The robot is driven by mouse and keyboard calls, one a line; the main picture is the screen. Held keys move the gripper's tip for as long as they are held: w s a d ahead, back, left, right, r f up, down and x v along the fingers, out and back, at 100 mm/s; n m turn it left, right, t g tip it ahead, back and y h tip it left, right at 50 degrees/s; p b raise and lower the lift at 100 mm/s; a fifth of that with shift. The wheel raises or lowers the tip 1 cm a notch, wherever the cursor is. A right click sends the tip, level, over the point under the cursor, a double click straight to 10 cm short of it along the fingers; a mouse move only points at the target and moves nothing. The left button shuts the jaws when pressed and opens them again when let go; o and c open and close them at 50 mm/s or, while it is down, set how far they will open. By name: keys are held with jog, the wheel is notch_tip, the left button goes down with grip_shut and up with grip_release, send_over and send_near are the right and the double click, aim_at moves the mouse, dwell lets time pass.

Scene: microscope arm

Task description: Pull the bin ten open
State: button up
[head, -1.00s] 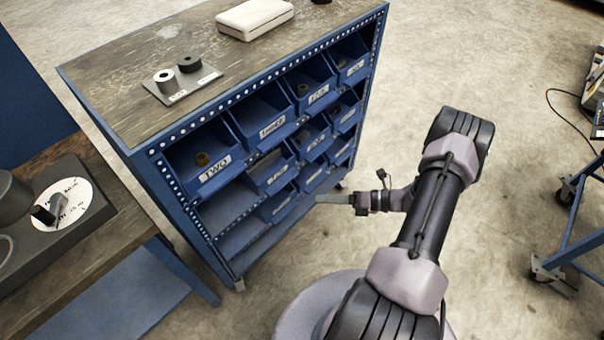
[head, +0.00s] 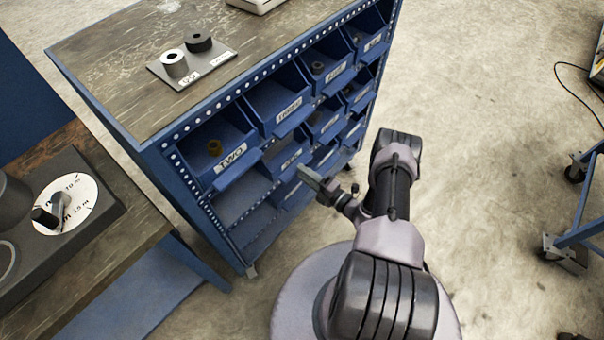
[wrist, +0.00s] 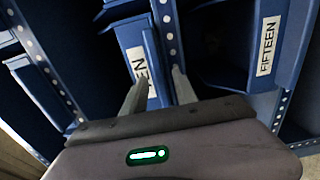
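The blue bin rack (head: 152,180) stands ahead, with rows of labelled blue bins. In the head view my gripper (head: 304,172) is at the lower bins of its front and covers part of them. In the wrist view my gripper (wrist: 158,82) has two fingers apart, with a blue bin front (wrist: 160,60) beyond them. Its white label (wrist: 136,60) ends in "EN"; the left finger hides the start, so I cannot read the full word. I cannot tell whether the fingers touch this bin. Nothing is seen held.
The bin labelled FIFTEEN (wrist: 268,42) is to the right of the fingers, past a perforated blue post (wrist: 168,30). A side table (head: 130,222) with a dial device (head: 66,203) stands at left. A blue cart (head: 585,205) is at right; open floor (head: 470,180) lies between.

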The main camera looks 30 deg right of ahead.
jog(key=shift+w+a, duration=0.25)
jog(key=shift+w, duration=0.45)
jog(key=shift+c, duration=0.2)
grip_shut()
dwell(0.8)
